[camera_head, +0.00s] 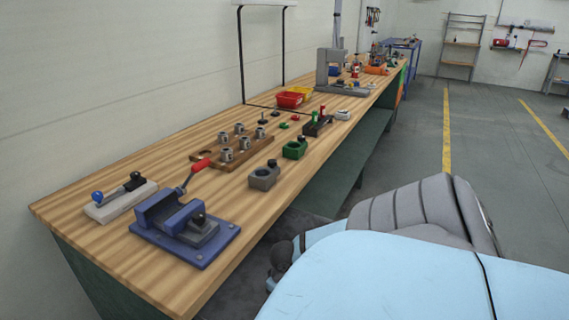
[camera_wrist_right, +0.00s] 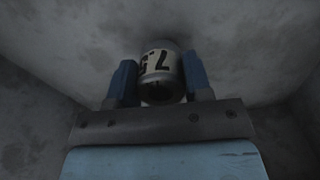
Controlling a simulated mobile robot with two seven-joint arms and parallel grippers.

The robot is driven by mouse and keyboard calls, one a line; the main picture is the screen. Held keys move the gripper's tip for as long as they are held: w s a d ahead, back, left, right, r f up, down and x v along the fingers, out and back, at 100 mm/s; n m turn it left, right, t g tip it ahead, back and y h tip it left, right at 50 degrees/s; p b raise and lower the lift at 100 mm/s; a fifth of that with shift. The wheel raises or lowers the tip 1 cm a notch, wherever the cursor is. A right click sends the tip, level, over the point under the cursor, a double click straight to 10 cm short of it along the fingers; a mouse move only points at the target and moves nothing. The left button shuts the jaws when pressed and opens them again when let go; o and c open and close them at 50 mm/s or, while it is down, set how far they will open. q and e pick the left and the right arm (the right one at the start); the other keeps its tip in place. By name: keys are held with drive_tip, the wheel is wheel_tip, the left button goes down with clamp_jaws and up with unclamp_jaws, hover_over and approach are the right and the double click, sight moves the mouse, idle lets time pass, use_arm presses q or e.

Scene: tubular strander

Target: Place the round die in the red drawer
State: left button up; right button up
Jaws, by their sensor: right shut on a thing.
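In the right wrist view my right gripper (camera_wrist_right: 160,76) has its two blue fingers shut on a short grey metal cylinder (camera_wrist_right: 160,88) with a pale label and dark marks, which appears to be the round die. Its near end faces the camera and shows a dark hole. Blurred grey surfaces with corners lie around and beyond it; I cannot tell whether they belong to a drawer. No red drawer can be made out in either view. My left gripper is not in view, and the right gripper does not show in the head view.
The long wooden workbench (camera_head: 130,268) runs away from me. It carries a blue vise (camera_head: 184,229), a wooden rack (camera_head: 210,158) with several metal cylinders, grey (camera_head: 264,178) and green (camera_head: 294,150) blocks, and a red bin (camera_head: 289,100). Floor right of the bench is clear.

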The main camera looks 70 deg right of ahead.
drive_tip(key=shift+f, duration=1.1)
drive_tip(key=shift+f, duration=0.15)
drive_tip(key=o, duration=1.3)
drive_tip(key=shift+c, duration=0.2)
